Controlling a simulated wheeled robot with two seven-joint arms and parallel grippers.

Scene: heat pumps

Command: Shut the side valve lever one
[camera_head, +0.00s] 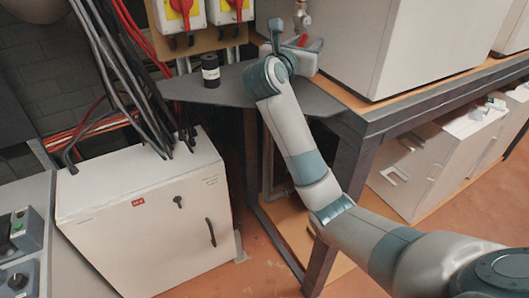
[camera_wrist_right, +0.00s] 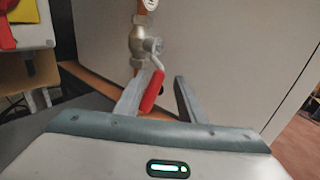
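The side valve (camera_wrist_right: 143,42) is a metal valve on a vertical pipe beside the white heat pump casing. Its red-handled lever (camera_wrist_right: 152,92) hangs down at a slant in the right wrist view. My right gripper (camera_wrist_right: 166,78) is open, with one finger on each side of the red handle. The handle is close to the left finger and apart from the right one; I cannot tell whether it touches the left. In the head view the right gripper (camera_head: 296,38) is at the valve pipe (camera_head: 302,14) and partly hides the lever. My left gripper is not in view.
The white casing (camera_head: 400,40) stands on a dark-framed bench (camera_head: 420,112) right of the valve. A black cylinder (camera_head: 210,71) stands on the grey shelf (camera_head: 232,88). Red switches (camera_head: 183,8) are on the wall at left. A white cabinet (camera_head: 150,215) stands below.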

